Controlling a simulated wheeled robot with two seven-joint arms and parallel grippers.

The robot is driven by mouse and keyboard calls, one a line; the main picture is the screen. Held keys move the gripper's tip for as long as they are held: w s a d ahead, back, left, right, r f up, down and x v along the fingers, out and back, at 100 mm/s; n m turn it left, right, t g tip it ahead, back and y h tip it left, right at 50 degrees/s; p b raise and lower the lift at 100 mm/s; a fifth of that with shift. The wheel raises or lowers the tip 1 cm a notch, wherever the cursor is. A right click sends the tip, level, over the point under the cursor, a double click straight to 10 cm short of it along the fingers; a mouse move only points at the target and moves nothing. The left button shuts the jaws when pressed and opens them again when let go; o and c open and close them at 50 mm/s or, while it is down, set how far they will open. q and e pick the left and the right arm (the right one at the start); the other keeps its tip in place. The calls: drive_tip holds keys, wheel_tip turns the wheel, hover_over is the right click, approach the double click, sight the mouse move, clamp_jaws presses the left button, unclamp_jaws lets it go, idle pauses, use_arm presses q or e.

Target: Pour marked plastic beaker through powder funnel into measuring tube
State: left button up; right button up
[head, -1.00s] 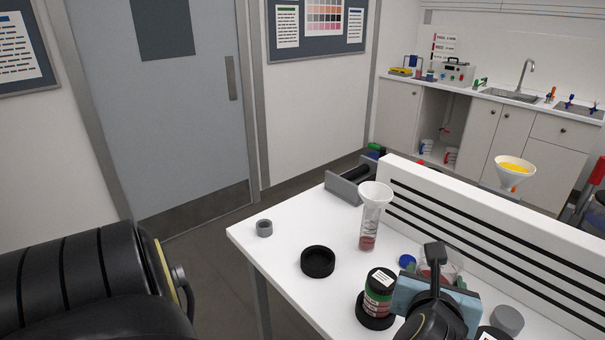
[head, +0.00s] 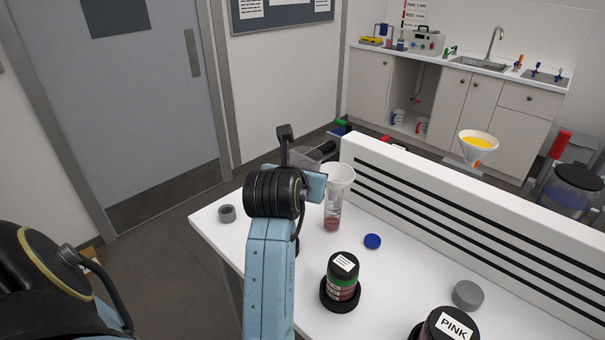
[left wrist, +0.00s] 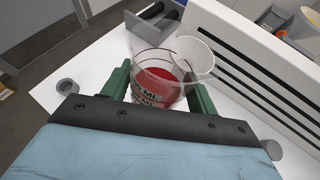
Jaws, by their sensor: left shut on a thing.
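In the left wrist view my left gripper (left wrist: 160,92) is shut on the clear marked plastic beaker (left wrist: 150,62), which holds red contents low inside. The white powder funnel (left wrist: 195,58) shows just beside the beaker and overlaps its right rim in that view; I cannot tell whether they touch. In the head view the funnel (head: 339,176) sits in the top of the upright clear measuring tube (head: 332,212), which has some red material at its bottom. My left gripper (head: 312,186) is just left of the funnel there, its fingers largely hidden. My right gripper is out of view.
A dark-lidded jar with a green band (head: 342,277) stands in front of the tube. A blue cap (head: 372,241), a grey lid (head: 467,295) and a jar labelled PINK (head: 448,324) lie to the right. A small grey ring (head: 227,213) is at the left. A white slotted barrier (head: 470,217) runs behind.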

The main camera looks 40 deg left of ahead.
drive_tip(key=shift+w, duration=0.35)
